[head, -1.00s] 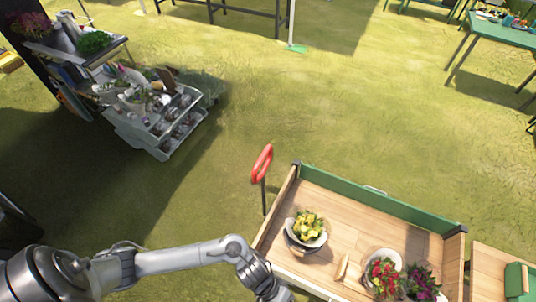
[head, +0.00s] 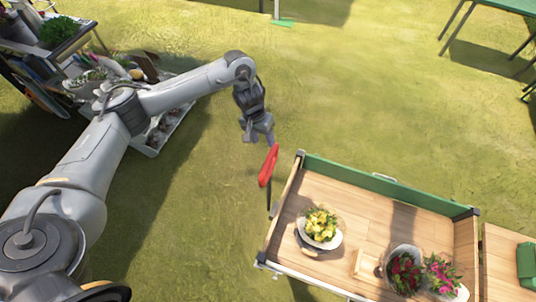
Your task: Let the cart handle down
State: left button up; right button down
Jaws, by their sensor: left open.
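The red cart handle (head: 268,166) stands raised on a dark rod at the left end of the cart. The cart (head: 375,184) has a wooden bed with a green far side. My left gripper (head: 258,138) is open, pointing down just above and slightly left of the handle's top. Whether it touches the handle is hard to tell at this size. My right gripper is not in view.
Yellow flowers (head: 320,224), red flowers (head: 404,272) and pink flowers (head: 442,272) stand in the cart bed. A grey crate with plants (head: 160,140) lies behind my left arm. Open grass (head: 370,100) lies beyond the cart.

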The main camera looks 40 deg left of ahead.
aim_at(268, 157)
pick_arm(q)
jog(key=f, duration=0.3)
jog(key=d+f, duration=0.1)
jog(key=f, duration=0.2)
jog(key=d+f, duration=0.1)
jog(key=f, duration=0.3)
jog(key=shift+w, duration=0.3)
jog(key=shift+c, duration=0.3)
grip_shut()
